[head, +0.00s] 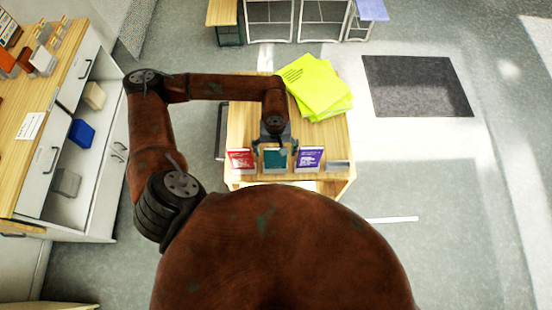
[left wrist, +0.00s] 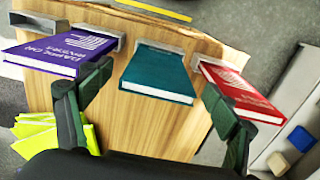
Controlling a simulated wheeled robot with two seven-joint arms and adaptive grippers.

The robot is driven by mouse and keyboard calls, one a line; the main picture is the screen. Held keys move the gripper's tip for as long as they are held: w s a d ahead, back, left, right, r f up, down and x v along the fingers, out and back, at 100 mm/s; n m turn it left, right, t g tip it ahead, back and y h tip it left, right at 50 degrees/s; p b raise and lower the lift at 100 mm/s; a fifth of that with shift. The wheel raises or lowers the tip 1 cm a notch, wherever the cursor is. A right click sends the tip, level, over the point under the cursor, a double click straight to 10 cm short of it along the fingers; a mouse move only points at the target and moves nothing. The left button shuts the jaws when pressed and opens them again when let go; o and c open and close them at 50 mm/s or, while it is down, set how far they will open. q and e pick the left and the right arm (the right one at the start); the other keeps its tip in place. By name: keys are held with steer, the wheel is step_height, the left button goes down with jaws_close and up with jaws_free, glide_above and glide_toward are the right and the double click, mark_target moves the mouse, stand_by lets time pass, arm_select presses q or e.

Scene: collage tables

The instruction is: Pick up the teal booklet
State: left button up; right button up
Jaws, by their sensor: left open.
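The teal booklet (head: 275,160) stands in a small grey holder at the front of a wooden table, between a red booklet (head: 240,160) and a purple booklet (head: 309,158). My left gripper (head: 274,147) is over it from behind, open and empty. In the left wrist view, the teal booklet (left wrist: 158,73) lies ahead between the two spread fingers of my left gripper (left wrist: 148,88), and neither finger visibly touches it. There the purple booklet (left wrist: 62,50) is near the left finger and the red booklet (left wrist: 240,90) near the right finger. My right gripper is not in view.
Lime green booklets (head: 318,88) lie stacked at the table's back. An empty grey holder (head: 338,167) stands right of the purple booklet. A shelf unit (head: 95,180) with small boxes stands at the left. A dark mat (head: 417,86) lies on open floor at the right.

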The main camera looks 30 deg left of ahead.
mark_target(275, 156)
arm_select(q)
steer(key=f, duration=0.1)
steer(key=f+p, duration=0.1)
steer(key=f, duration=0.2)
steer(key=shift+w+a+f+p, duration=0.2)
steer(key=shift+w+p, duration=0.05)
steer(key=shift+p, duration=0.15)
steer(key=shift+f, duration=0.35)
steer(key=c, duration=1.3)
